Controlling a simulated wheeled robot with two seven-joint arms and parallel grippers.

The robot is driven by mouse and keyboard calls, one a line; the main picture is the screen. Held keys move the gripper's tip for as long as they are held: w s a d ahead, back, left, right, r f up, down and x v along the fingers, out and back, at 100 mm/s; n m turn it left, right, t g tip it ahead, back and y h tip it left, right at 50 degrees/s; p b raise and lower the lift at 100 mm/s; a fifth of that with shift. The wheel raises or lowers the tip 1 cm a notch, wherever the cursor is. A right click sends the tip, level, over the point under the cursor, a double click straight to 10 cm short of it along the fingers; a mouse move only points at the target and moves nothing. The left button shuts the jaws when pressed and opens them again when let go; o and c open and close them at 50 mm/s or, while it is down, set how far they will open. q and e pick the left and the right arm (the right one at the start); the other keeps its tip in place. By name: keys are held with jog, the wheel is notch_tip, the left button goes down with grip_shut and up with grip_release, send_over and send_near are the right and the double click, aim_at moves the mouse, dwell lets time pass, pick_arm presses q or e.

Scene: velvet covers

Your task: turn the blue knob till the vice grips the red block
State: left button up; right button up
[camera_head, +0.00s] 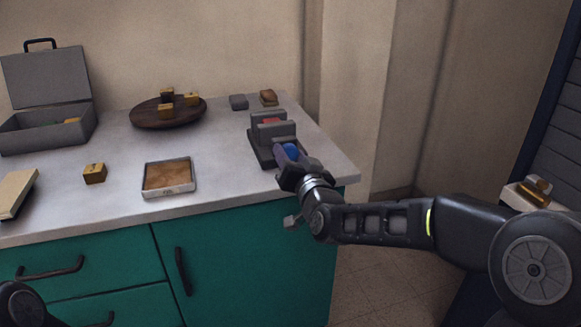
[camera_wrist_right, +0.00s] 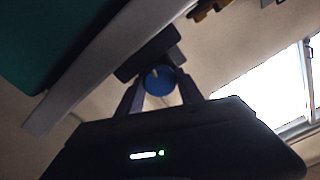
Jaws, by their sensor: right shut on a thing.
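The grey vice (camera_head: 262,150) stands near the right end of the counter. The red block (camera_head: 270,122) shows between its jaws; from here I cannot tell whether both jaws touch it. The blue knob (camera_head: 291,151) is on the vice's front side. My right gripper (camera_head: 287,158) is at the knob and shut on it. In the right wrist view the knob (camera_wrist_right: 160,79) sits between the two fingers of the right gripper (camera_wrist_right: 162,90), with the dark vice (camera_wrist_right: 148,58) behind it. Of my left arm only a dark part shows at the lower left; its gripper is out of view.
On the counter (camera_head: 225,160) are an open grey toolbox (camera_head: 45,135), a round wooden board (camera_head: 145,117) with small blocks, a tray (camera_head: 168,190), a small wooden block (camera_head: 94,173) and two small pieces behind the vice. The counter's right edge is close to the vice.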

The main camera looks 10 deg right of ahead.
pick_arm(q)
jog(key=shift+w+a+f+b, duration=0.2)
jog(key=shift+f+b, duration=0.1)
jog(key=shift+f, duration=0.3)
pick_arm(e)
jog(key=shift+m, duration=0.4)
jog(key=o, duration=1.4)
pick_arm(q)
jog(key=shift+s+d+r+p, duration=0.1)
jog(key=shift+r+p, duration=0.2)
pick_arm(e)
jog(key=s, duration=0.7)
jog(key=shift+s+d, duration=0.25)
jog(key=shift+s, duration=0.15)
